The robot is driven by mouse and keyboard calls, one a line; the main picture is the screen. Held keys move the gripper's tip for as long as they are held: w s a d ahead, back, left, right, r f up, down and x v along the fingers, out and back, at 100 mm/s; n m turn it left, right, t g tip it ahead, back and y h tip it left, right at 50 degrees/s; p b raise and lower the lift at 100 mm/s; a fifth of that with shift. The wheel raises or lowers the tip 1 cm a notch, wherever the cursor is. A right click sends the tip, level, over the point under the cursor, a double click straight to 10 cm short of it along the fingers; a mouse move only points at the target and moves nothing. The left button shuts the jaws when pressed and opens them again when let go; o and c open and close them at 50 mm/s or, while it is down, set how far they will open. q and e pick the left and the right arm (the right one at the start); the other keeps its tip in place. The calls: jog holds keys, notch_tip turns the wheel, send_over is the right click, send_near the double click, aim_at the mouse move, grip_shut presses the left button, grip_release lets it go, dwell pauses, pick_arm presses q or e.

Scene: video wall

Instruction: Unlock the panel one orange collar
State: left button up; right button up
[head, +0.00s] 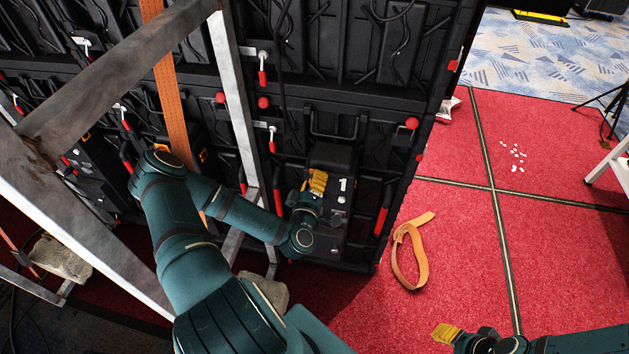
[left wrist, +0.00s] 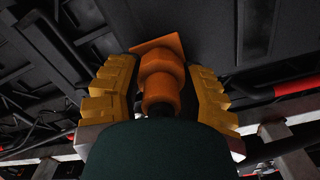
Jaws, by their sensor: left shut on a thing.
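Panel one is the black box marked "1" (head: 335,175) on the back of the video wall. My left gripper (head: 316,184) reaches to the left side of this box, below its top edge. In the left wrist view the orange collar (left wrist: 161,78) stands between the two yellow fingers of my left gripper (left wrist: 160,92), which is shut on it. The collar is joined to an orange piece at the dark panel face. In the head view the collar is hidden by the gripper. My right gripper (head: 446,333) shows at the bottom right edge, away from the wall; its jaw state is unclear.
A grey metal frame (head: 120,70) stands in front of the wall, close to my left arm. Red-handled latches (head: 383,220) line the wall. An orange strap (head: 410,255) lies on the red carpet (head: 555,235). Small white pieces (head: 516,155) lie further right.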

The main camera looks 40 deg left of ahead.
pick_arm(q)
jog(key=o, duration=1.2)
jog(key=v, duration=1.2)
jog(key=shift+r, duration=0.1)
